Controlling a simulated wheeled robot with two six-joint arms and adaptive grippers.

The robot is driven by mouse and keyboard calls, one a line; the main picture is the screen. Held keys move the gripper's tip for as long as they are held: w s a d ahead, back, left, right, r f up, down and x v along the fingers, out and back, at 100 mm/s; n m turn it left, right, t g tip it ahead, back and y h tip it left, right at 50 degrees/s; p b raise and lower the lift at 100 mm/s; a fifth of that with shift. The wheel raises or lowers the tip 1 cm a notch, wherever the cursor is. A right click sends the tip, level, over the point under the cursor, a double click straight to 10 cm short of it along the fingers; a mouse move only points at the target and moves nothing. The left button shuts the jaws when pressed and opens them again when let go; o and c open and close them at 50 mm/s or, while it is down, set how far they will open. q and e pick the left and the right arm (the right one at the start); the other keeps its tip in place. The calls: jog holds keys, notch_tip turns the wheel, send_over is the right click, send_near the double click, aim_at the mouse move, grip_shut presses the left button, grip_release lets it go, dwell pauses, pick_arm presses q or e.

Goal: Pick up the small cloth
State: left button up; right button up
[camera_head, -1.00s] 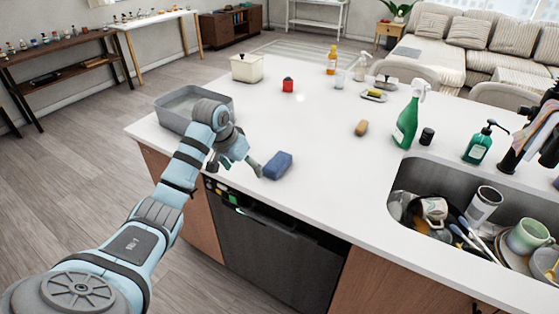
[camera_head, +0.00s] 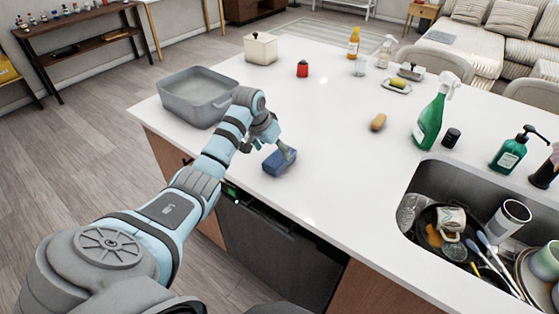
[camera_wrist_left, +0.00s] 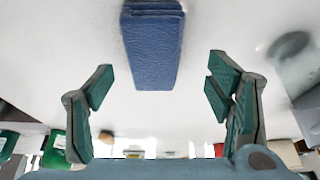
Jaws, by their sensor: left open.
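The small cloth (camera_head: 279,164) is a blue, block-like folded piece lying on the white counter near its front edge. In the left wrist view the cloth (camera_wrist_left: 152,45) lies beyond the fingertips, between the lines of the two fingers, with space on both sides. My left gripper (camera_head: 268,149) is open and empty, right by the cloth in the head view, one finger overlapping it there. Its green-padded fingers (camera_wrist_left: 160,80) are spread wide in the wrist view. I cannot tell whether a finger touches the cloth. My right gripper is not in view.
A grey basin (camera_head: 197,101) stands left of the gripper. The sink (camera_head: 425,185) with dishes lies at the right. The counter around the cloth is clear.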

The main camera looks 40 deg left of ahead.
aim_at(279, 155)
pick_arm(q)
jog(key=x, duration=0.5)
jog(key=shift+w+d+f+b, duration=0.2)
jog(key=shift+w+d+b, duration=0.1)
jog(key=shift+d+b, duration=0.1)
jog(key=shift+s+a+r, duration=0.1)
jog(key=shift+s+r, duration=0.05)
jog(key=shift+c, duration=0.5)
jog(key=c, duration=1.1)
jog(key=shift+c, duration=0.2)
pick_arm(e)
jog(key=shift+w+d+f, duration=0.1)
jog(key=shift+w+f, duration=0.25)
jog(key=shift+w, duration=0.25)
pick_arm(q)
jog(key=shift+r, duration=0.1)
notch_tip(279, 155, up, 20)
jog(key=p, duration=0.1)
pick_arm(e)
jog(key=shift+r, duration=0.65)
